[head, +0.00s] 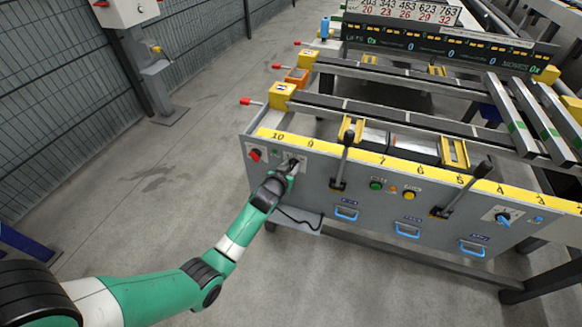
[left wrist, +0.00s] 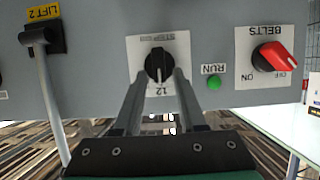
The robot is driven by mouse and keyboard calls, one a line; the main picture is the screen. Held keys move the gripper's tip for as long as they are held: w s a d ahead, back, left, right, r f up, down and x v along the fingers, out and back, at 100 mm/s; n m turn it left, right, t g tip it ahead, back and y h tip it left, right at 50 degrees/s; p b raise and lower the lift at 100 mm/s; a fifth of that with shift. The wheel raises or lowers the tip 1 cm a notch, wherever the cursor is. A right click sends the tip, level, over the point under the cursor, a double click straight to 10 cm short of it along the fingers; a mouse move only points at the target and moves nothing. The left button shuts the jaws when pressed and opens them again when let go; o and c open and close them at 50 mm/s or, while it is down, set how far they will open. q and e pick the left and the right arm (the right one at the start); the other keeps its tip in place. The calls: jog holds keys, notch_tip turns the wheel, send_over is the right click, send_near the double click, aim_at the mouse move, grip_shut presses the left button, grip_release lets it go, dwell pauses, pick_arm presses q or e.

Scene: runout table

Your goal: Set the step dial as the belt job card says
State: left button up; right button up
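The step dial is a black knob (left wrist: 158,62) on a white plate in the left wrist view. The plate reads upside down, with a 12 below the knob and a STEP line above. A small white mark shows on the knob's lower part. My left gripper (left wrist: 162,78) has one finger on each side of the knob's lower part. A gap shows between the fingers, but whether they touch the knob is unclear. In the head view my left gripper (head: 287,170) is at the front panel and hides most of the dial. No belt job card can be made out. My right gripper is not visible.
Beside the dial are a red BELTS switch (left wrist: 274,58), a green RUN lamp (left wrist: 214,83) and a LIFT 2 lever (left wrist: 42,55). Another lever (head: 480,172) stands farther right on the panel (head: 320,185). A number board (head: 405,12) stands behind the table.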

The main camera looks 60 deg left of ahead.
pick_arm(q)
grip_shut()
jog(key=shift+d+f, duration=0.1)
jog(key=shift+w+d+f+m+g+y+b, duration=0.15)
jog(key=shift+m+g+y+b, duration=0.3)
jog(key=shift+m+b, duration=0.55)
jog(key=shift+w+d+f+m+g+y+b, duration=0.1)
jog(key=shift+w+d+m+g+y+b, duration=0.15)
jog(key=shift+m+y+b, duration=0.65)
jog(key=shift+w+d+f+m+g+y+b, duration=0.1)
jog(key=shift+m+g+y+b, duration=0.3)
jog(key=shift+m+b, duration=0.6)
jog(key=shift+o, duration=1.2)
grip_release()
jog(key=shift+r, duration=0.1)
